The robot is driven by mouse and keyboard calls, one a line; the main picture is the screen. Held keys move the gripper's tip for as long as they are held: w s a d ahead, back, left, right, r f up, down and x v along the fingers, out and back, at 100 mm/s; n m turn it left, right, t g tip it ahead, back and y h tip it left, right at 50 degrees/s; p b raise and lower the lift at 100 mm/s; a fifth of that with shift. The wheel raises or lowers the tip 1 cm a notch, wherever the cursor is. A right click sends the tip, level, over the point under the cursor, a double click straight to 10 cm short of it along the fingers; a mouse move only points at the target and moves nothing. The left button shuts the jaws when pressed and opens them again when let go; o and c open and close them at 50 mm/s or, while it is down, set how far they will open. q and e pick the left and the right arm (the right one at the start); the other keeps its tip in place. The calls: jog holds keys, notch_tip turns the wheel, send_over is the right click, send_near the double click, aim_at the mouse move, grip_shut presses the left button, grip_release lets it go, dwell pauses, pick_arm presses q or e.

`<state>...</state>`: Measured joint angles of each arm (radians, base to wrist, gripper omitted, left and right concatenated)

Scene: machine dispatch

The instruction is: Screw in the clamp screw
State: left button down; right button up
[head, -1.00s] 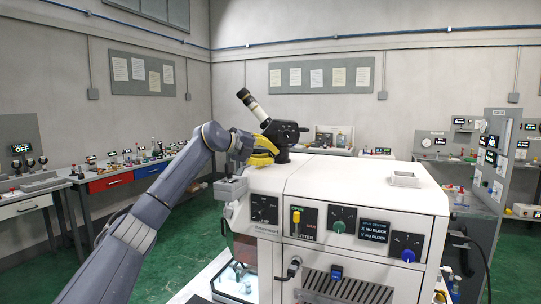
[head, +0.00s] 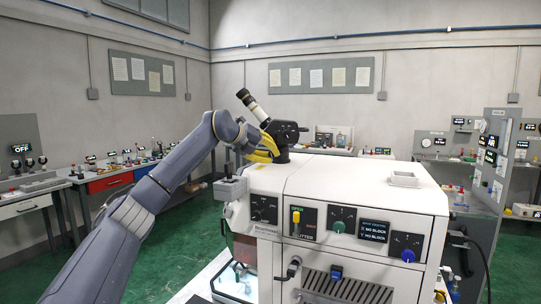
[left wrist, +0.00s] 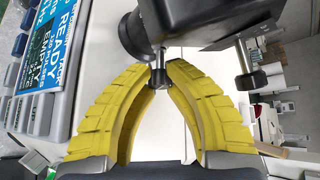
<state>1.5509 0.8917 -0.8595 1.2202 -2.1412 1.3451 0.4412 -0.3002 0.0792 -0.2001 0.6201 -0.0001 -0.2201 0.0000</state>
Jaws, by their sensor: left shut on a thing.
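A black microscope head with a black-and-white eyepiece tube (head: 252,105) stands on top of the white machine (head: 330,180). In the left wrist view, the small black clamp screw (left wrist: 159,76) sticks out from the underside of the black microscope body (left wrist: 190,22). My left gripper (head: 268,146) reaches the microscope from the left. Its two yellow fingers (left wrist: 162,70) are shut on the clamp screw's knob, one on each side. A second knob on a short stem (left wrist: 247,75) sits to the right, clear of the fingers. My right gripper is not in view.
The machine's front has dials, a yellow-handled switch (head: 296,223) and a blue knob (head: 408,255). A grey joystick box (head: 230,189) sits at its left edge. Side benches (head: 60,190) stand away from the machine. Green floor between is clear.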

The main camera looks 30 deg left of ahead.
pick_arm(q)
jog(key=shift+r+m+g+y, duration=0.2)
jog(key=shift+m+g+y, duration=0.2)
jog(key=shift+m+y, duration=0.4)
jog(key=c, duration=1.5)
grip_release()
jog(key=shift+f, duration=0.1)
jog(key=v, duration=1.2)
jog(key=shift+d, duration=0.25)
